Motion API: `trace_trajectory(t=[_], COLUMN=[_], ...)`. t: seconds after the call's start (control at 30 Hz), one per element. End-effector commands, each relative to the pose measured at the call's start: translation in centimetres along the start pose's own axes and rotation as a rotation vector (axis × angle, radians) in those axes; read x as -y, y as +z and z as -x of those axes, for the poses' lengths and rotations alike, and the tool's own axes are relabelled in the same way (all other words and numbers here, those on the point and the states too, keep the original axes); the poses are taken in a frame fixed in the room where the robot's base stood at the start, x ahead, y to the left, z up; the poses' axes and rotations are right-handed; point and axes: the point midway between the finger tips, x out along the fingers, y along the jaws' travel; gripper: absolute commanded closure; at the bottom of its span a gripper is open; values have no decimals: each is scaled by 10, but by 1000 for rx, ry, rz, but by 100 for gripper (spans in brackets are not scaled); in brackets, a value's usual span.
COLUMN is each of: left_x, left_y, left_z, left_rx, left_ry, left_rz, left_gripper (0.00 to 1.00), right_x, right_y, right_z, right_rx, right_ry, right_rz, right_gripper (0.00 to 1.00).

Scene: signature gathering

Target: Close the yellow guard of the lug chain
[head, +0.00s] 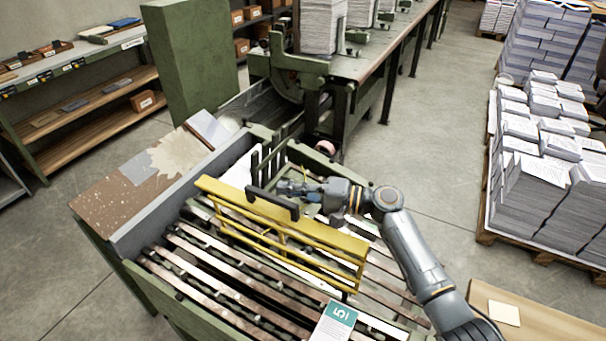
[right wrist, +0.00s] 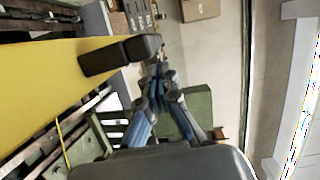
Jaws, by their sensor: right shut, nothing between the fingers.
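The yellow guard (head: 340,243) is a long bar with a railed frame below it, standing up across the slatted lug chain (head: 190,262) in the head view. A black handle (head: 272,204) sits on its upper edge. My right gripper (head: 280,187) is shut and empty, just behind the handle on its far side. In the right wrist view, the closed fingertips (right wrist: 158,72) are close beside the black handle (right wrist: 120,55), and the yellow guard (right wrist: 45,90) fills the left. I cannot tell whether the fingers touch the handle. My left gripper is not in view.
A teal and white card (head: 335,322) lies at the near end of the chain. Pallets of stacked paper (head: 535,190) stand at right.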

Motion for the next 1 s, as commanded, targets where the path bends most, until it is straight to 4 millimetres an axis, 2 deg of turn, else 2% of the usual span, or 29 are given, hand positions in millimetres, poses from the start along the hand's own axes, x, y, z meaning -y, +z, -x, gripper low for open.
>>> trace_trajectory(t=[0.1, 0.67, 0.87, 1.0], left_x=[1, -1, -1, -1], left_y=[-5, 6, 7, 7], left_z=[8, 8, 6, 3], left_rx=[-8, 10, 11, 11], left_ry=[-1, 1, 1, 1], left_rz=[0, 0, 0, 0], left_gripper=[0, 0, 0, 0], right_x=[2, 0, 0, -1], right_y=[9, 16, 37, 63], right_z=[-2, -4, -8, -15], right_rx=[2, 1, 2, 3], right_ry=[0, 3, 19, 40], right_rz=[-1, 14, 81, 172], right_gripper=[100, 100, 100, 100])
